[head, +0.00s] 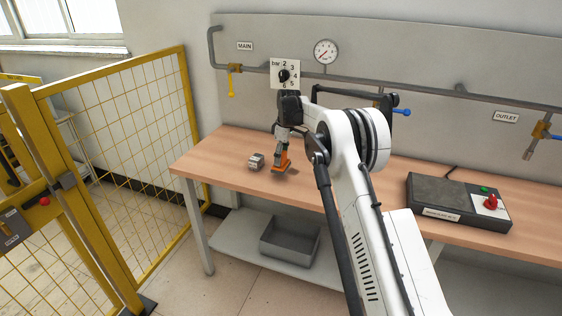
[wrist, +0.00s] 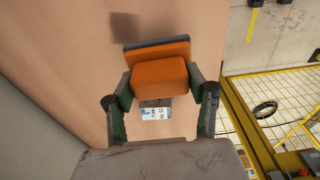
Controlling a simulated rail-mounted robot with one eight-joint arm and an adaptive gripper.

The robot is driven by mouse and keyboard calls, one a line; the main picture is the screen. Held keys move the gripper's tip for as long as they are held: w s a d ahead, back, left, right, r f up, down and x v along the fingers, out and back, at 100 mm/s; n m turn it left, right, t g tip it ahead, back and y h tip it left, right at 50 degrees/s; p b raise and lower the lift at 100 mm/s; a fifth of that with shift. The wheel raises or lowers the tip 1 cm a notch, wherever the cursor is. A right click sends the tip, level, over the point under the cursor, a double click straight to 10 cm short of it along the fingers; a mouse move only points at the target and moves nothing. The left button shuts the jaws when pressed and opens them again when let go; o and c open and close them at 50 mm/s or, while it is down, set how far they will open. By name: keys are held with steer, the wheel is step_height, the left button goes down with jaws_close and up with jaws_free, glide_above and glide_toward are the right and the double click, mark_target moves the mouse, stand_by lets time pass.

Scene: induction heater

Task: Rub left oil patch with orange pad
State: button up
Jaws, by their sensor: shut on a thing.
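My gripper (head: 281,150) is over the left part of the wooden table, pointing down. It is shut on the orange pad (head: 282,164). In the wrist view the orange pad (wrist: 160,76) sits between both fingers, with a dark strip along its far edge. A faint brownish square patch (wrist: 124,27) shows on the tabletop beyond the pad. I cannot tell whether it is oil or a shadow. The pad is close to the tabletop, but contact cannot be made out. No other oil patch is clear; the arm hides part of the table.
A small grey metal block (head: 256,161) lies just left of the pad on the table (head: 222,150). A dark control box (head: 458,203) with a red knob stands at the right. A pressure gauge (head: 326,51) and pipes run along the back panel. Yellow fencing (head: 120,120) stands left.

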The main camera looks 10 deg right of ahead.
steer(key=shift+s+r+p, duration=0.1)
steer(key=shift+r+p, duration=0.5)
steer(key=shift+r, duration=1.45)
